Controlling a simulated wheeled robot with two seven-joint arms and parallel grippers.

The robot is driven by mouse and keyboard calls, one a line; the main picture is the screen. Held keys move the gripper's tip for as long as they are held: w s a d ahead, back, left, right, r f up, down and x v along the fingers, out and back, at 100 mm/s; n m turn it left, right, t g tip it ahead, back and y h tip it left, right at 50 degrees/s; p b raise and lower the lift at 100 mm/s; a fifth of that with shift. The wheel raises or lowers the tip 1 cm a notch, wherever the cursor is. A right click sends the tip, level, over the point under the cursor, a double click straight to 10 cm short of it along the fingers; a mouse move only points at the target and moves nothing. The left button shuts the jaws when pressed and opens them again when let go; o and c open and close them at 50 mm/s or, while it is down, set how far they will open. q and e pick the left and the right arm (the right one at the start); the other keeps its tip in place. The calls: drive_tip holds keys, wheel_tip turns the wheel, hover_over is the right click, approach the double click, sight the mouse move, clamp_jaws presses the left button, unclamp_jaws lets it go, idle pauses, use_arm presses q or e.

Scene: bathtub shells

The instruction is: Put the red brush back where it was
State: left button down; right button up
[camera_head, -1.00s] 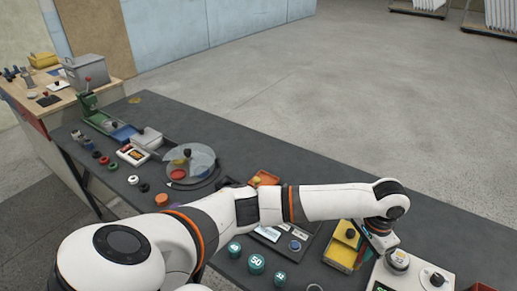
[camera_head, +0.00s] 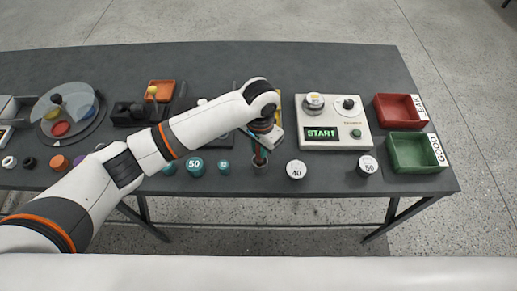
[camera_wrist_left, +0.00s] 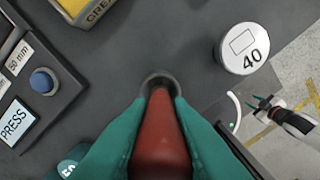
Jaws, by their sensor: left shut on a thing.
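My left gripper (camera_head: 262,146) points down near the front edge of the grey table (camera_head: 330,184). Its teal fingers are shut on the red brush (camera_wrist_left: 160,143), whose red handle fills the gap between them in the left wrist view. A small round dark holder (camera_wrist_left: 158,82) lies directly beyond the brush's end. It also shows below the gripper in the head view (camera_head: 260,163). I cannot tell whether the brush's end is inside the holder or above it. My right gripper (camera_wrist_left: 264,103) shows small at the right of the wrist view, its opening unclear.
A weight marked 40 (camera_head: 296,170) stands right of the holder. A tester with a START display (camera_head: 335,121) is behind it. Teal weights (camera_head: 195,166) stand left. A red bin (camera_head: 399,109) and a green bin (camera_head: 414,152) are at the right end. A yellow grease box (camera_wrist_left: 85,10) is close by.

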use_arm(q)
drive_tip(key=shift+f, duration=1.05)
use_arm(e)
drive_tip(key=shift+a+r, duration=0.15)
drive_tip(key=shift+a, duration=0.45)
use_arm(q)
drive_tip(key=c, duration=1.3)
unclamp_jaws()
use_arm(e)
drive_tip(key=shift+d, duration=0.1)
drive_tip(key=shift+d, duration=0.1)
use_arm(q)
drive_tip(key=shift+r, duration=0.25)
wheel_tip(320, 180, up, 12)
drive_tip(key=shift+f+b, duration=0.1)
drive_tip(key=shift+b, duration=0.7)
use_arm(e)
drive_tip(key=shift+d+f, duration=0.2)
drive_tip(key=shift+f, duration=0.7)
drive_tip(key=shift+a, duration=0.1)
